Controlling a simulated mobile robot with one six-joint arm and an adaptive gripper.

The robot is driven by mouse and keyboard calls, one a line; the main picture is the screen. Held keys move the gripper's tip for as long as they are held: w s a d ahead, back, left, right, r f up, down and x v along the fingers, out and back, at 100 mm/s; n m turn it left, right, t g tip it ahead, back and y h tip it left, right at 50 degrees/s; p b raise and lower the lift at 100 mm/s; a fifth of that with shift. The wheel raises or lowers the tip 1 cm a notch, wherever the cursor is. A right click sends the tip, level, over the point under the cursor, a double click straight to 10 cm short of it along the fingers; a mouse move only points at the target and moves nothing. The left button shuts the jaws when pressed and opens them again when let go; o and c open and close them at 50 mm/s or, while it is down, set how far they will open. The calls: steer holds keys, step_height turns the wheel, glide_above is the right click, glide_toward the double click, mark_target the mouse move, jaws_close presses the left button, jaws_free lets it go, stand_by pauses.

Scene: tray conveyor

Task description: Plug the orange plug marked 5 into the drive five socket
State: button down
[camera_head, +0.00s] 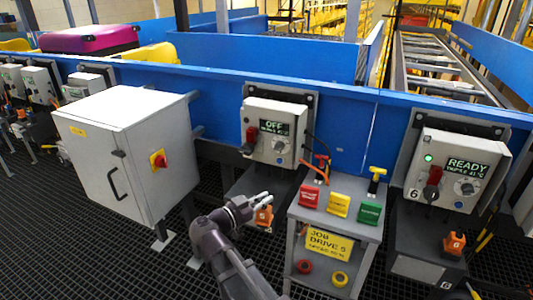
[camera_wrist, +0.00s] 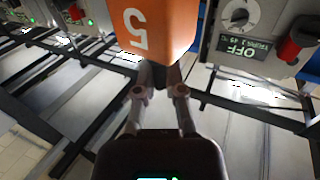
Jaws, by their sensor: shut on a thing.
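The orange plug (camera_head: 264,217) hangs at my gripper (camera_head: 258,201) in the head view, in front of the dark motor housing (camera_head: 240,186) below the drive box. In the wrist view, the plug (camera_wrist: 150,22) shows a white 5, upside down. My gripper's fingers (camera_wrist: 162,80) are shut on its near end. The grey drive box (camera_head: 285,117) above reads OFF; it also shows in the wrist view (camera_wrist: 222,62). It has a red switch (camera_head: 250,138) and a dial. The drive five socket is hidden, and I cannot tell whether the plug touches it.
Right of my gripper, a grey stand (camera_head: 340,212) carries red, yellow and green blocks and a yellow "JOB DRIVE 5" card (camera_head: 329,243). A white cabinet (camera_head: 125,165) stands left. Another drive box (camera_head: 462,170) reads READY; an orange plug marked 6 (camera_head: 454,243) sits below it.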

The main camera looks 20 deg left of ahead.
steer(key=shift+s+a, duration=0.1)
steer(key=shift+a, duration=0.1)
steer(key=shift+w+a+r, duration=0.2)
steer(key=shift+w+a, duration=0.05)
steer(key=shift+w, duration=0.25)
steer(key=w+a+r+h+p, duration=0.1)
steer(key=w+r+p, duration=0.1)
steer(key=w, duration=0.5)
steer(key=w+a+r+m+g+p, duration=0.1)
steer(key=w+a+r+p, duration=0.1)
steer(key=w, duration=0.5)
steer(key=shift+w+h, duration=0.35)
steer(key=shift+h, duration=0.05)
steer(key=shift+f, duration=0.1)
steer(key=shift+f+b, duration=2.7)
steer(key=shift+f, duration=0.1)
steer(key=shift+f+b, duration=1.6)
